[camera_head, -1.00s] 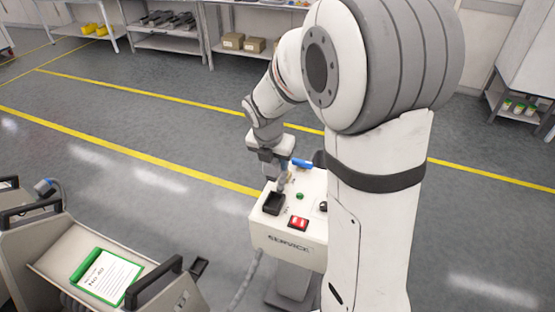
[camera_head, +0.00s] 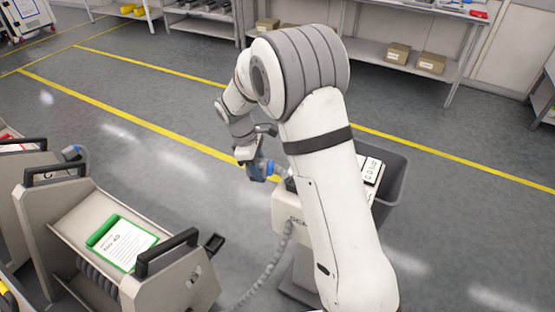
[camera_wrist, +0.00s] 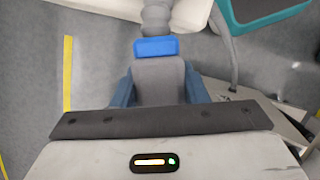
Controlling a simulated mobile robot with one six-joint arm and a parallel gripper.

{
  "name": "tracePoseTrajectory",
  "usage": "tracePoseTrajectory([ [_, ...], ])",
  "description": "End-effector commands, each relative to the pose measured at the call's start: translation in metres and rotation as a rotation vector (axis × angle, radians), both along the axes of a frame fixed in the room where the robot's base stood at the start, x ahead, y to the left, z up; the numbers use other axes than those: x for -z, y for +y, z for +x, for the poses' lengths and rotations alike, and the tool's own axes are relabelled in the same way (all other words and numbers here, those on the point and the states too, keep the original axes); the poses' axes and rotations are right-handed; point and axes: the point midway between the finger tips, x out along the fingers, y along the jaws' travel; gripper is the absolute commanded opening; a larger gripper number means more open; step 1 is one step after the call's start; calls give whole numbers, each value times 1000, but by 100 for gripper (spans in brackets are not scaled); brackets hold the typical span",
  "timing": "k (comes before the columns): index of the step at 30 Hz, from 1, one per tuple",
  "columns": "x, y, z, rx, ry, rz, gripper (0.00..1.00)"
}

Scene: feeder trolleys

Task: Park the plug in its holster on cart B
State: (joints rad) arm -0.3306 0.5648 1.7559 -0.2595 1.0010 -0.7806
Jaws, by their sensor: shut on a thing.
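My gripper (camera_head: 256,172) is shut on the plug, just left of the service post (camera_head: 288,222). The plug (camera_head: 264,170) shows blue in the head view. In the wrist view the plug (camera_wrist: 157,80) has a grey body and a blue collar between my blue fingers, with a ribbed grey piece beyond the collar. The near cart (camera_head: 165,285) at lower left carries a green-framed card and a black holster-like bracket (camera_head: 214,243) on its right side. No letter marking this as cart B is legible. My gripper is up and to the right of that bracket, apart from it.
A ribbed hose (camera_head: 270,265) hangs from the service post to the floor. A grey bin (camera_head: 395,175) is behind my arm. Open floor lies beyond the carts.

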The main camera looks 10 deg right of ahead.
Motion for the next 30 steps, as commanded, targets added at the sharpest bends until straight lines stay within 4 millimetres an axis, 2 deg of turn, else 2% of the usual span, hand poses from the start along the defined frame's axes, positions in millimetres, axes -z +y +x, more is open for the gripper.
tracePoseTrajectory([
  [1, 21, 11, 3, 96, 2, -1, 0],
  [11, 108, 83, 5, 806, 2, -2, 0],
  [21, 200, 157, -6, 1524, 1, -4, 0],
  [27, 234, 185, -13, 1800, 0, -3, 0],
  [30, 241, 191, -15, 1868, -1, -2, 0],
])
